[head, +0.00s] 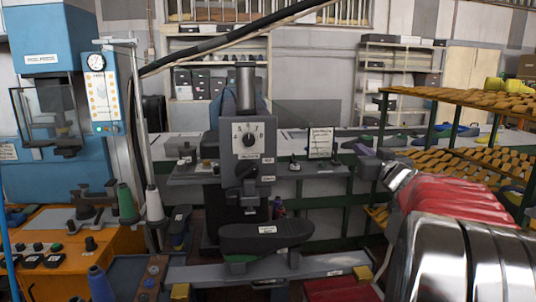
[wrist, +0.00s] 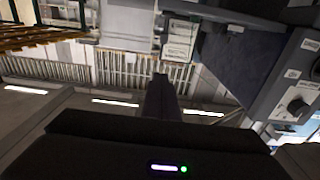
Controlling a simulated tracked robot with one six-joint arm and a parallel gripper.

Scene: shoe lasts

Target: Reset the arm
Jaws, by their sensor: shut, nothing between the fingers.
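My arm reaches in from the lower right of the head view, with red covers and shiny metal parts. My gripper (head: 364,153) is a small dark shape at its far end, in front of the bench, right of the grey machine. In the wrist view my gripper (wrist: 161,78) points away from the camera, with its dark fingers together and nothing between them. It is in the air and appears to touch nothing. The view there is strongly tilted.
A grey machine (head: 248,150) with a dial stands in the middle, with a black shoe-shaped part (head: 265,237) below. A blue machine (head: 50,130) and thread cones (head: 127,203) are at left. Racks of lasts (head: 480,104) stand close beyond my arm at right.

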